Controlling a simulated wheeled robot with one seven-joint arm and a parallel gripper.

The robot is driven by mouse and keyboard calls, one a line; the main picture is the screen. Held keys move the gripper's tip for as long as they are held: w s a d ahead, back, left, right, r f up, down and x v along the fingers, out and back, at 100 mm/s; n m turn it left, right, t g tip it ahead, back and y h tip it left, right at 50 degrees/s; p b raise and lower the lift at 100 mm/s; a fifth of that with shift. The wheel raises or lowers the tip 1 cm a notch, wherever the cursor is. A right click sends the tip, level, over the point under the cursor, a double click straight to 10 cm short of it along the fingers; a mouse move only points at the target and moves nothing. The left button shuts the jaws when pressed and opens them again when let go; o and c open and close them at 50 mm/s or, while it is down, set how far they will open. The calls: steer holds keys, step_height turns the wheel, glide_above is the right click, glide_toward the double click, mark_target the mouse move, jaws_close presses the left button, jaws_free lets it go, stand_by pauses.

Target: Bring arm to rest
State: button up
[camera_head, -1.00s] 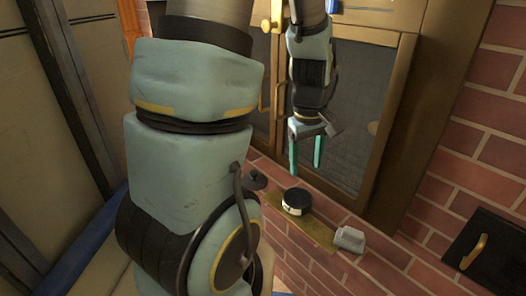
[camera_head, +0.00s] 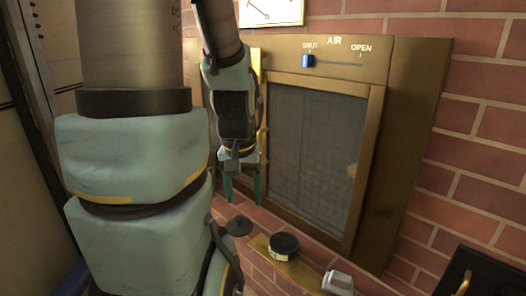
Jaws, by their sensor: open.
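My gripper (camera_head: 243,186) hangs pointing down in the middle of the view, its two teal fingers apart with nothing between them.
A brass-framed dark mesh door (camera_head: 312,150) stands behind my gripper. Above it is an AIR slider (camera_head: 307,61) with its blue knob at SHUT. Below, a brass plate holds a black round dial (camera_head: 284,246) and a grey block (camera_head: 338,282). A black panel (camera_head: 470,272) is at lower right.

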step_height(320, 180, up, 26)
steer(key=p, duration=2.5)
steer(key=shift+r, duration=0.15)
